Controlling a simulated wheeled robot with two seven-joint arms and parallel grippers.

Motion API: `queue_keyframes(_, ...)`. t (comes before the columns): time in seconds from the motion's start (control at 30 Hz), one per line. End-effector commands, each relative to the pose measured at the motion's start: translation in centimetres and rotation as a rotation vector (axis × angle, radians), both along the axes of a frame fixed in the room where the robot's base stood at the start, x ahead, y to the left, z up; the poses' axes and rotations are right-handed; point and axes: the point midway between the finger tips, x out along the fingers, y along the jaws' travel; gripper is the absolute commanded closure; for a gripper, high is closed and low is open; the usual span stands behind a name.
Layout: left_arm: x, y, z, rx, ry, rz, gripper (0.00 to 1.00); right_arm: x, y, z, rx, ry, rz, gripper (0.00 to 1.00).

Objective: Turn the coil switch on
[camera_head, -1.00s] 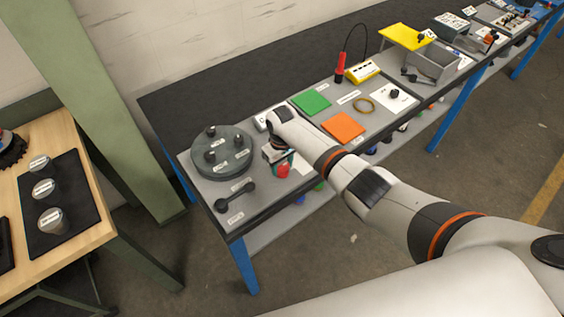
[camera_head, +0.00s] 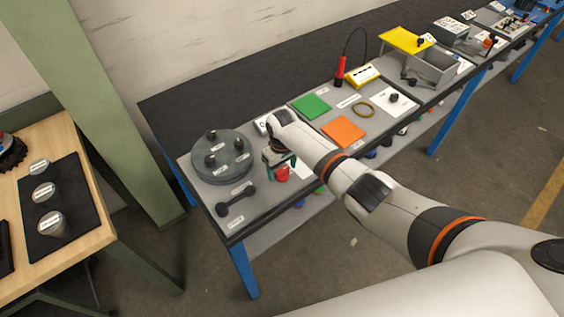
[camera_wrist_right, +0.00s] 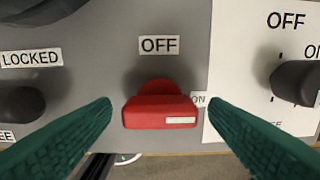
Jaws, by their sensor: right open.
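A red rotary knob (camera_wrist_right: 160,112) sits on a grey panel in the right wrist view, with an OFF label above it and an ON label at its right. It has a white mark on the right part of its face. No label naming the coil is readable. The knob also shows in the head view (camera_head: 282,174). My right gripper (camera_wrist_right: 160,106) is open, with one green finger on each side of the knob and visible gaps between. In the head view my right gripper (camera_head: 280,160) is just above the knob. My left gripper is not in view.
A black knob (camera_wrist_right: 297,82) on a white OFF/ON plate is close to the right finger. Another dark knob (camera_wrist_right: 22,103), labelled LOCKED, is at the left. A round grey turntable (camera_head: 222,171) and a black handle (camera_head: 236,201) stand left of my gripper.

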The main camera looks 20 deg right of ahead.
Motion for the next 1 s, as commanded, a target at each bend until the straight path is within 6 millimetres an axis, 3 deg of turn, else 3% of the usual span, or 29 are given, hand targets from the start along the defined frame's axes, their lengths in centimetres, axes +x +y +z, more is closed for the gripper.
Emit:
queue_keyframes(0.17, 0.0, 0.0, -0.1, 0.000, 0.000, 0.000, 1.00, 0.1, 0.0, 1.9, 0.000, -0.004, 0.001, 0.31)
queue_keyframes(0.6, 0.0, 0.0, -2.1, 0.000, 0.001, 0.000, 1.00, 0.1, 0.0, 10.3, 0.001, -0.005, 0.000, 0.31)
queue_keyframes(0.8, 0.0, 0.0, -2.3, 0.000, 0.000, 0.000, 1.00, 0.0, 0.0, 11.8, 0.000, -0.002, -0.001, 0.31)
queue_keyframes(1.0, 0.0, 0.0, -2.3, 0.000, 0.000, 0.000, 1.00, 0.0, 0.0, 11.9, 0.000, -0.001, -0.001, 0.31)
